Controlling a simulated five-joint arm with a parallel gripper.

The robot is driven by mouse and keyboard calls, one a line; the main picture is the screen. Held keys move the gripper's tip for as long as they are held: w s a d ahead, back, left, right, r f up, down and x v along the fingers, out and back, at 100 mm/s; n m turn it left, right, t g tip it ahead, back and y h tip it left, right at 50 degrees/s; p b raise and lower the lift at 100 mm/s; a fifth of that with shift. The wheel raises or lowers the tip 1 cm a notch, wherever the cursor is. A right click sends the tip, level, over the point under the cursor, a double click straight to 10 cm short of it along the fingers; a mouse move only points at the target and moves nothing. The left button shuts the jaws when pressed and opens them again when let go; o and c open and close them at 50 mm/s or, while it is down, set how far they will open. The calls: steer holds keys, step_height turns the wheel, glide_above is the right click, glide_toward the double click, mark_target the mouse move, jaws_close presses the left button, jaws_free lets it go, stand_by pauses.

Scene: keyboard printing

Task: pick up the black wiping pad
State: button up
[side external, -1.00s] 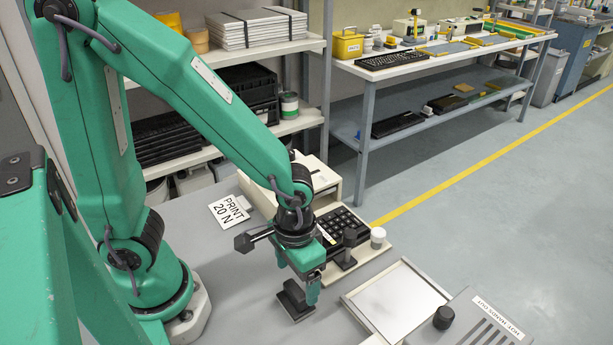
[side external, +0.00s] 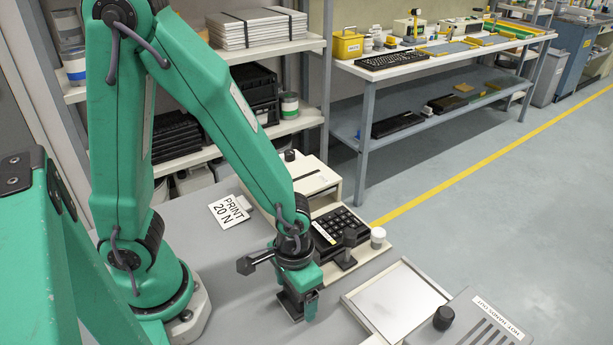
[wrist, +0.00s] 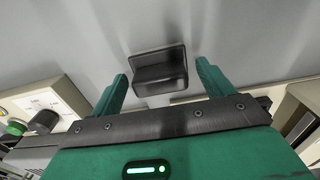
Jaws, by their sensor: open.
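The black wiping pad (side external: 291,306) stands on the grey bench top below my gripper (side external: 300,300). In the wrist view the pad (wrist: 159,72) shows as a dark block with a raised grip, lying between the two green fingers of my gripper (wrist: 160,88). The fingers are spread, with a gap on each side of the pad's grip. In the side view the fingers partly hide the pad, and I cannot tell there whether they touch it.
A keyboard (side external: 340,228) in a cream fixture with a black knob (side external: 350,238) is just behind my gripper. A framed pale plate (side external: 396,303) lies to the right, beside a grey vented box (side external: 468,325). A "PRINT 20 N" card (side external: 229,211) lies at the back left.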

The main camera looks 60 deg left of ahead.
steer(key=shift+c, duration=0.2)
steer(key=c, duration=0.9)
steer(key=shift+r, duration=0.2)
steer(key=shift+r, duration=1.85)
steer(key=s+d+r, duration=0.2)
steer(key=s, duration=0.1)
steer(key=s+d+r, duration=0.2)
steer(key=s, duration=0.1)
steer(key=s+d+r, duration=0.2)
steer(key=s+r, duration=0.1)
steer(key=s, duration=0.1)
